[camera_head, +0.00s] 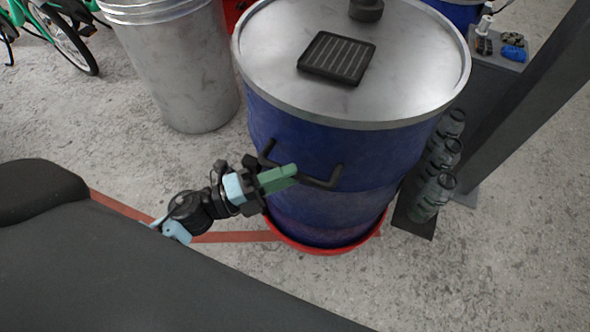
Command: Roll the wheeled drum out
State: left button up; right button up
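The drum (320,160) is large and blue, with a grey metal lid (420,75), and stands upright in a red round base (325,249). Wheels under the base are hidden. A black bent-bar handle (322,183) sticks out from its near side. My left gripper (290,172), with green fingers, is at this handle, and its fingers overlap the bar in the picture. I cannot tell whether they are closed around it. My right gripper is not in view.
A black ridged pad (337,58) lies on the lid. A metal bin (178,65) stands left of the drum. Several clear bottles (434,195) and a dark post (525,90) are close on the right. A red floor line (235,237) runs by the base. The near right floor is clear.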

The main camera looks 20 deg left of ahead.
pick_arm(q)
jog(key=shift+x, duration=1.25)
grip_shut()
